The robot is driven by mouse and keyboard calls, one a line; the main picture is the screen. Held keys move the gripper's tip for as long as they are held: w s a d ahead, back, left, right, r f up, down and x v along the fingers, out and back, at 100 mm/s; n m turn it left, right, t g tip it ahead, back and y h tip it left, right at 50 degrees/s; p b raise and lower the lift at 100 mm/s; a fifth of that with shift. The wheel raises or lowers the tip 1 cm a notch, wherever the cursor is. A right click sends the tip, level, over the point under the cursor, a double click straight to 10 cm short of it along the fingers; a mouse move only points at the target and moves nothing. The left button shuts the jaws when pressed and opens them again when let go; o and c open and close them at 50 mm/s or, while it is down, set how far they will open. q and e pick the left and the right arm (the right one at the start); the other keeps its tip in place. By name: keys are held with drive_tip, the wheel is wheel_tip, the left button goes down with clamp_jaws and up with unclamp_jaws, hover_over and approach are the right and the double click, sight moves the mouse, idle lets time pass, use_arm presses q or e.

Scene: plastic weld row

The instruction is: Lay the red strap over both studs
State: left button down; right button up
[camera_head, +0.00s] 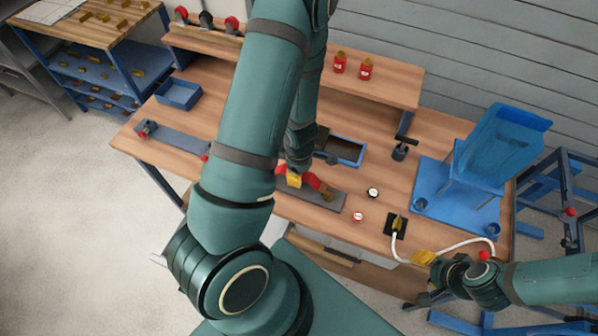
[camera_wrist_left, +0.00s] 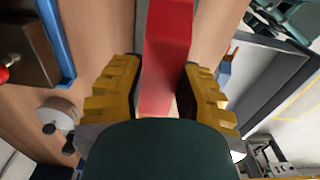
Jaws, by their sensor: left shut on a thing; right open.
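The red strap (camera_head: 314,182) is bent over a dark grey plate (camera_head: 325,201) on the bench. My left gripper (camera_head: 294,180) is shut on the strap, just above the plate. In the left wrist view the strap (camera_wrist_left: 165,55) runs between the yellow fingers of my left gripper (camera_wrist_left: 160,95). A small brownish piece (camera_head: 328,196) shows at the strap's right end; I cannot tell whether it is a stud. I cannot make out both studs; my left arm hides part of this area. My right gripper (camera_head: 424,257) is open at the bench's front right, beside a white hose (camera_head: 404,256).
A blue-edged open box (camera_head: 345,151) stands behind the plate. A blue chair-shaped part (camera_head: 495,150) stands on a blue base at the right. A blue tray (camera_head: 178,94) is at the left.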

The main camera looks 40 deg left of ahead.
use_arm(q)
drive_tip(key=shift+f, duration=0.1)
idle(0.4)
drive_tip(key=shift+f+b, duration=0.7)
drive_tip(key=shift+f, duration=0.05)
drive_tip(key=shift+f, duration=0.3)
idle(0.4)
drive_tip(key=shift+f+b, duration=0.25)
drive_tip(key=shift+b, duration=0.2)
drive_tip(key=shift+f+b, duration=0.3)
drive_tip(key=shift+f, duration=0.1)
idle(1.0)
drive_tip(key=shift+c, duration=0.8)
unclamp_jaws()
